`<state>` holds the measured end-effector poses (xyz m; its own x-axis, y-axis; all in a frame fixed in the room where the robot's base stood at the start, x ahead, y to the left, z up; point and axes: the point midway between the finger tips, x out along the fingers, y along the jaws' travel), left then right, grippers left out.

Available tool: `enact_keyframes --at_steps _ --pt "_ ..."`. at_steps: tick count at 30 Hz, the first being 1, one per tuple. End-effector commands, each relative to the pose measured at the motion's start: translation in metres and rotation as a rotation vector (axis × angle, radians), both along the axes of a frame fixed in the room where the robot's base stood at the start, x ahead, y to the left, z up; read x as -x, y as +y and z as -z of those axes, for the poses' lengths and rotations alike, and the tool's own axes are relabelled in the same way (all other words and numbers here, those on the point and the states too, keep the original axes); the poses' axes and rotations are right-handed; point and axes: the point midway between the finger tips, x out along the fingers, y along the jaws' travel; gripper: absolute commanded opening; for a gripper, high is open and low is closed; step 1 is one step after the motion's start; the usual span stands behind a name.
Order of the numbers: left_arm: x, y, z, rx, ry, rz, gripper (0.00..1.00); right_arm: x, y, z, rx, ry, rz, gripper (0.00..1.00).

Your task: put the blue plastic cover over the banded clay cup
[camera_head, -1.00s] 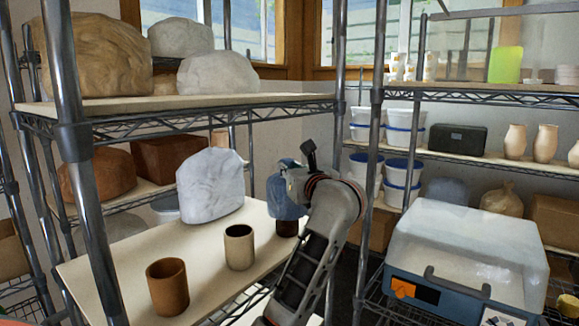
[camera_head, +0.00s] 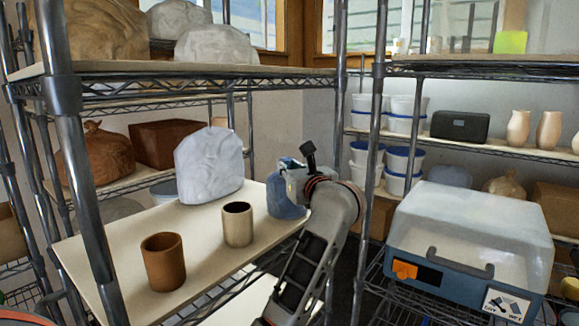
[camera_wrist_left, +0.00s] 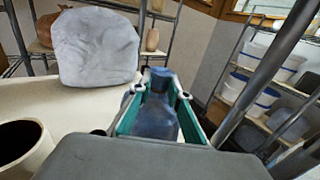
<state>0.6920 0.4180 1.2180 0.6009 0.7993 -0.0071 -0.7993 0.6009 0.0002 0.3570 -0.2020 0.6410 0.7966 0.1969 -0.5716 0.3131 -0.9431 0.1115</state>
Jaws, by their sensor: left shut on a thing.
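The blue plastic cover (camera_head: 285,205) hangs from my left gripper (camera_head: 287,174) at the right end of the cream shelf board. The left wrist view shows the translucent blue cover (camera_wrist_left: 156,118) between the green-lined fingers (camera_wrist_left: 156,98). A dark cup, visible below the cover a second ago, is now hidden by it; the cover sits around or in front of that cup. A cream cup (camera_head: 237,226) with a dark inside and a terracotta cup (camera_head: 163,263) stand uncovered to the left. No clear band shows on either. My right gripper is not seen.
A pale wrapped lump (camera_head: 208,165) stands behind the cups. A metal post (camera_head: 366,170) rises right of my left arm. A box with a clear lid (camera_head: 470,225) fills the rack at right. The board's front left is clear.

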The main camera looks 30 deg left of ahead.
Motion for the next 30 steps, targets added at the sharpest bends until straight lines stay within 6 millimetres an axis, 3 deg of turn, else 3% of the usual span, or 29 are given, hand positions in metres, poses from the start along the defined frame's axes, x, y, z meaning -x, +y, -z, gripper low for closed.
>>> enact_keyframes --at_steps 10,23,24,26,30 --pt "0.0001 -0.0002 0.0003 0.0 0.0 0.0 0.0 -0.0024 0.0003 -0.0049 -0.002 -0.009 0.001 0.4" --pt "0.0001 -0.0001 0.0081 0.0 0.0 0.0 0.0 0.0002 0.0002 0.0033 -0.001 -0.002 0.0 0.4" --pt "0.0001 -0.0001 0.0078 0.001 -0.001 0.0 0.23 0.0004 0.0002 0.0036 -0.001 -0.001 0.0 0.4" --pt "0.0002 -0.0001 0.0074 0.0 -0.001 0.0 0.37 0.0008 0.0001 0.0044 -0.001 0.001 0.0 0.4" --pt "0.0001 -0.0001 0.0073 0.001 -0.001 0.0 0.37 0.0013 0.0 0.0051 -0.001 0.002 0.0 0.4"
